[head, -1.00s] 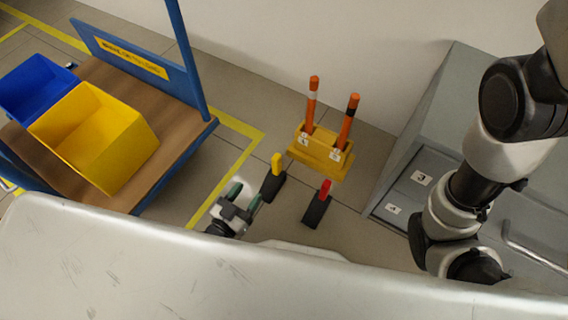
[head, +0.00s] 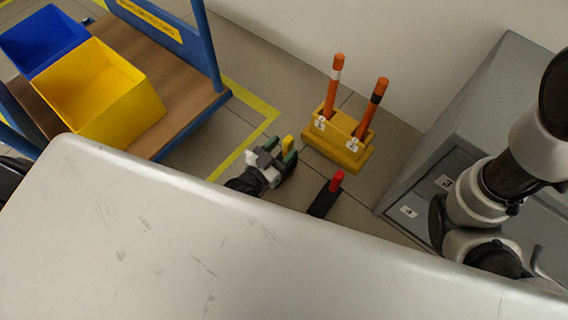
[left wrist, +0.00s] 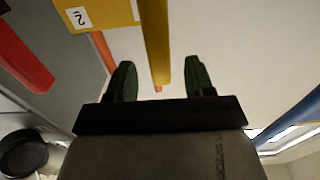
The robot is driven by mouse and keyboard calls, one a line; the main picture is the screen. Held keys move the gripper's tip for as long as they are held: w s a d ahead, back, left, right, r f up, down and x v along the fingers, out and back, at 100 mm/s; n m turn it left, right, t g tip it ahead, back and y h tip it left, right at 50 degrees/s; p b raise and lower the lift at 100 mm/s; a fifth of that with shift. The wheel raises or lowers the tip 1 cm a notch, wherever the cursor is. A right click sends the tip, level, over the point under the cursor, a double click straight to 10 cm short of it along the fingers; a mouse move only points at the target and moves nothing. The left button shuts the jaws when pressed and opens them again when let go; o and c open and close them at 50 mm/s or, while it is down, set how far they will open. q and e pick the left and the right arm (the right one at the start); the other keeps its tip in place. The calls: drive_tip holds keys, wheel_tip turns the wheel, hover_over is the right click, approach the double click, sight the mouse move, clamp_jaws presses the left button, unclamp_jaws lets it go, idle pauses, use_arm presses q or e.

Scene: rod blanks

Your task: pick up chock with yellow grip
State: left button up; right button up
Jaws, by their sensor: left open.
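The chock with the yellow grip (head: 288,143) is on the floor in the head view, its dark base mostly hidden behind my left gripper (head: 275,155). My left gripper is open, with its green fingers close to the yellow grip. In the left wrist view the yellow grip (left wrist: 155,40) stands between the two open green fingertips (left wrist: 160,78). I cannot tell whether either finger touches it. A second chock with a red grip (head: 337,181) and dark base (head: 322,202) is to the right. My right gripper does not show.
A yellow holder (head: 352,161) with two orange rods stands just behind the chocks. A cart (head: 184,98) with a blue bin (head: 42,40) and a yellow bin (head: 135,112) is at left. A grey cabinet (head: 470,115) is at right. A pale worn surface (head: 200,250) fills the foreground.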

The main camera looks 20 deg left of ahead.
use_arm(q)
drive_tip(key=shift+x, duration=1.1)
clamp_jaws()
